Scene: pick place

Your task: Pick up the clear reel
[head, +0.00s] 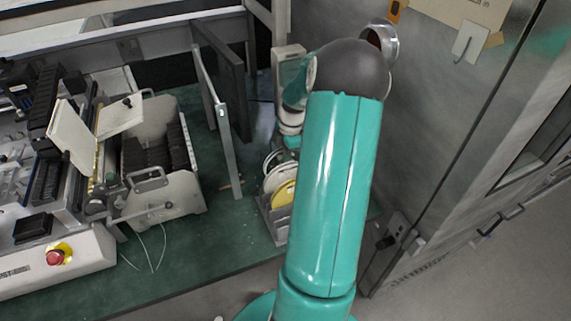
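A rack (274,222) on the green bench holds several upright reels, partly hidden behind my arm. A pale, whitish reel (273,166) that looks like the clear one stands at the back of the rack. A yellow reel (284,194) stands in front of it. The far end of my arm hangs just above the back of the rack, near the pale reel. The fingers of my gripper cannot be made out, and whether they touch a reel cannot be told.
A machine with a white feeder unit (160,190) and a red stop button (55,257) fills the bench's left side. Upright grey panels (222,90) stand left of the rack. A metal cabinet wall (440,110) rises on the right. The green bench front (190,265) is mostly clear.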

